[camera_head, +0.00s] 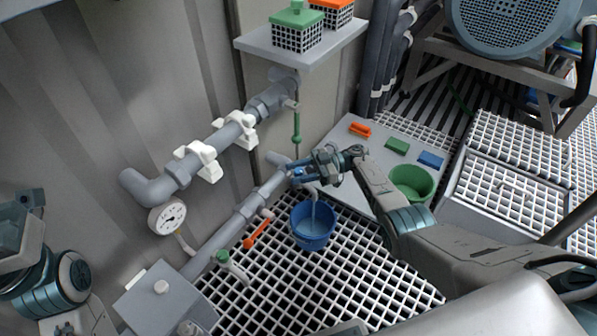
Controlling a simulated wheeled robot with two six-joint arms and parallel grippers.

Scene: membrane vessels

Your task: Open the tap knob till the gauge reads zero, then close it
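The tap knob (298,171) is small and blue, on a tap at the end of the lower grey pipe. My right gripper (303,173) is at the knob and appears shut on it; its fingertips are small and partly hidden. A pale stream runs from the spout below into the blue bucket (312,243), which has liquid in it. The round white gauge (167,216) hangs under the upper pipe at the left; its dial is too small to read surely. Links of my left arm show at the left edge, but its gripper is not clearly visible.
An orange-handled valve (258,230) and a green-handled valve (223,257) sit along the lower pipe. A green bucket (412,182) stands right of my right forearm. A shelf (300,47) with caged boxes is above. White grating covers the floor.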

